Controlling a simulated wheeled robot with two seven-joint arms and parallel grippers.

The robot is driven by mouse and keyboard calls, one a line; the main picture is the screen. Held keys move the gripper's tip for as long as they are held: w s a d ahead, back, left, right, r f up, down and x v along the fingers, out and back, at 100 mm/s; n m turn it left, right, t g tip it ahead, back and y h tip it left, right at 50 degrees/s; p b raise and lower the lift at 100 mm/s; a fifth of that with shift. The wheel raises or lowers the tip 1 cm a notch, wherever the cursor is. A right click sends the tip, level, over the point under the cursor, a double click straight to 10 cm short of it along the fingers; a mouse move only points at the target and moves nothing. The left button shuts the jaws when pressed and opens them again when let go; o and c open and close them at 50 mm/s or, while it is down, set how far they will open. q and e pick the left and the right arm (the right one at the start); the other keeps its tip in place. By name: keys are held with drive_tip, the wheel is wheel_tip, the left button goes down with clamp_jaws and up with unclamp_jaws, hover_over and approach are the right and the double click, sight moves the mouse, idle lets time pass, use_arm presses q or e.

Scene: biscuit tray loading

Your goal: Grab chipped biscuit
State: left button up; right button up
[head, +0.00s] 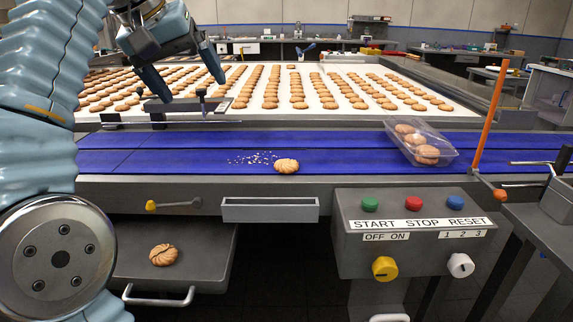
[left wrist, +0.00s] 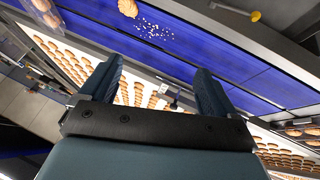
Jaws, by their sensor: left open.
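A biscuit (head: 286,166) lies on the blue conveyor belt (head: 190,162), with pale crumbs (head: 252,158) scattered to its left. The biscuit also shows at the top of the left wrist view (left wrist: 128,8), beside the crumbs (left wrist: 155,32). Another biscuit (head: 163,254), with a dark crack across it, lies in the grey pull-out tray (head: 205,272) below the belt. My left gripper (head: 192,90) is open and empty, raised at the upper left near the rows of biscuits. Its two fingers stand apart in the left wrist view (left wrist: 158,78). My right gripper is not in view.
A clear plastic tray (head: 446,146) with several biscuits sits on the belt at right. An orange rod (head: 490,116) stands beside it. A control box (head: 412,250) with buttons is in front. Rows of biscuits cover the white surface (head: 400,108) behind. The belt's left part is mostly clear.

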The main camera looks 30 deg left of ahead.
use_arm(q)
drive_tip(key=s+d+r+y, duration=0.1)
drive_tip(key=d+r, duration=0.2)
drive_tip(key=d, duration=0.1)
drive_tip(key=m+g, duration=0.2)
drive_tip(key=g, duration=0.1)
hover_over(287, 162)
drive_tip(key=s+d, duration=0.2)
drive_tip(key=s, duration=0.1)
drive_tip(key=shift+y, duration=0.4)
wheel_tip(287, 162, down, 17)
drive_tip(key=shift+w+r, duration=0.15)
drive_tip(key=shift+t, duration=0.3)
drive_tip(key=x, duration=0.6)
drive_tip(key=shift+a, duration=0.25)
drive_tip(key=shift+c, duration=0.2)
drive_tip(key=c, duration=0.8)
